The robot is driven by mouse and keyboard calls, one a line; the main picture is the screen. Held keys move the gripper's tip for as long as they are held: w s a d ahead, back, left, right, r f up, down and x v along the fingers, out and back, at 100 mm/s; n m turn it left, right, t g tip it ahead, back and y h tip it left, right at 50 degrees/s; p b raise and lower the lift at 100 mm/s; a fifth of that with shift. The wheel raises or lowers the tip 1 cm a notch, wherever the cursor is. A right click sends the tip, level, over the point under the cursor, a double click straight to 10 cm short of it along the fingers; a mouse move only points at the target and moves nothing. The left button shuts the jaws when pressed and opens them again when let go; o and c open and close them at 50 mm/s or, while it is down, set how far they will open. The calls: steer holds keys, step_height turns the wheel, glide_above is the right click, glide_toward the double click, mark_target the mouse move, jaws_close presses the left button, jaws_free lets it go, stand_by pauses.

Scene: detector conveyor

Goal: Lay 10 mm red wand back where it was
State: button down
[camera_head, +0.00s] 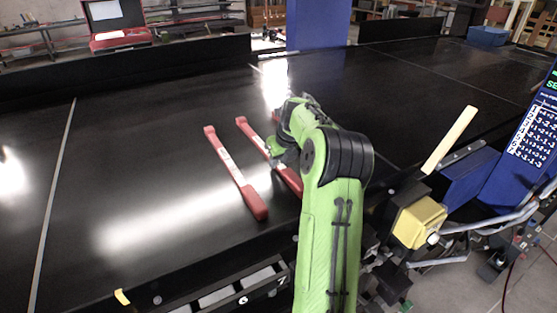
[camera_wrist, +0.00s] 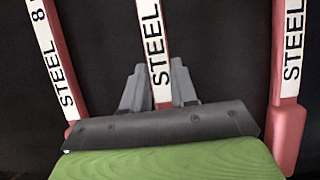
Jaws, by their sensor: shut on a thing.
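A red wand with a white STEEL label (camera_wrist: 152,40) runs between the fingers of my gripper (camera_wrist: 158,70) in the wrist view. My gripper is shut on it; its size number is not readable. In the head view this seems to be the middle red wand (camera_head: 250,134), partly hidden by my arm. It lies at or close to the black belt (camera_head: 150,180); any gap is hard to judge. A left wand (camera_wrist: 58,60), marked STEEL 8, and a right wand (camera_wrist: 290,60) lie on either side, roughly parallel and apart from it.
The left neighbour (camera_head: 233,170) lies fully in view on the belt in the head view. The belt is clear further left. A yellow box (camera_head: 418,222) and blue panel (camera_head: 468,180) stand at the belt's near right edge. An open red case (camera_head: 118,38) is behind the belt.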

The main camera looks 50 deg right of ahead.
steer(key=shift+s+r, duration=0.1)
steer(key=shift+s, duration=0.05)
steer(key=shift+f, duration=0.25)
steer(key=c, duration=0.9)
jaws_free()
steer(key=shift+r, duration=0.1)
